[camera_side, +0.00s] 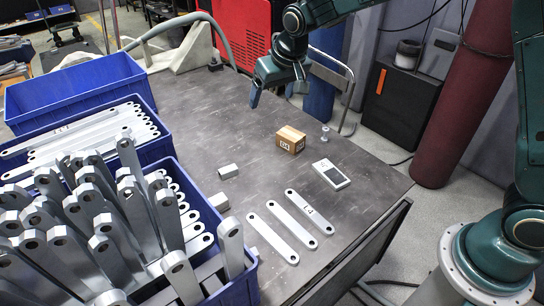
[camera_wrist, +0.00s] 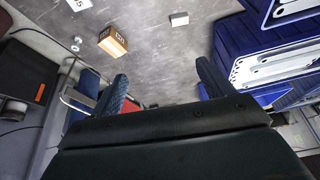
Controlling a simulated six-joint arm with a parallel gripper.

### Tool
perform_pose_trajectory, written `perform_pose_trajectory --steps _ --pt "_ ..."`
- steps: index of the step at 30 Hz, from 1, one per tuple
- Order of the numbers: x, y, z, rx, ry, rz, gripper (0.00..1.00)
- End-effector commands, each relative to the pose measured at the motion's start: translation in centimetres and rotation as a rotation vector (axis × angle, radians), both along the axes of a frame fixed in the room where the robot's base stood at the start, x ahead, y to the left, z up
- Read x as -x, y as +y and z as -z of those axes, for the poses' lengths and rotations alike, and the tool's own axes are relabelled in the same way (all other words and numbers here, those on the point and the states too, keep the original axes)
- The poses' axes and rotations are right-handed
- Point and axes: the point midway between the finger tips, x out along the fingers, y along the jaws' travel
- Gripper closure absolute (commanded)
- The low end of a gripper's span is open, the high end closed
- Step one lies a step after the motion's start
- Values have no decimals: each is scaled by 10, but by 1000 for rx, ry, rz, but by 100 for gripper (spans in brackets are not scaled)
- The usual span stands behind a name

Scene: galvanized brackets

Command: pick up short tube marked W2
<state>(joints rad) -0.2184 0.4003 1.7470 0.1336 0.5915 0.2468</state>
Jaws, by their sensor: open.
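Two short, pale metal tubes lie on the dark table in the side view: one near the middle (camera_side: 228,171), the other (camera_side: 219,201) closer to the blue crate. I can read no W2 mark on either, so I cannot tell which one is named. One short tube also shows in the wrist view (camera_wrist: 179,19), at the top, beyond my fingers. My gripper (camera_side: 275,86) is above the back of the table, apart from both tubes. In the wrist view its two blue fingers (camera_wrist: 161,72) are spread, with nothing between them.
A small labelled cardboard box (camera_side: 290,139), a spool-like part (camera_side: 325,134) and a white device with a dark screen (camera_side: 331,175) stand right of the tubes. Flat bars (camera_side: 292,224) lie in front. The table's middle is mostly clear.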

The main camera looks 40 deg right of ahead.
Motion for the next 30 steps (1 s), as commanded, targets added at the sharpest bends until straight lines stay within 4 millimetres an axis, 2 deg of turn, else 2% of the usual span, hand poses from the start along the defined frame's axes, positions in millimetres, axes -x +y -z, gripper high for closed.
perform_pose_trajectory --steps 1,9,15,21,25,30 --pt "-9 6 12 2 6 2 20" --pt "-51 32 75 8 16 16 20" --pt "-74 51 126 15 21 27 20" --pt "-88 65 171 20 23 35 20" --pt "-91 70 187 23 24 38 20" --pt "-93 72 193 23 22 40 20"
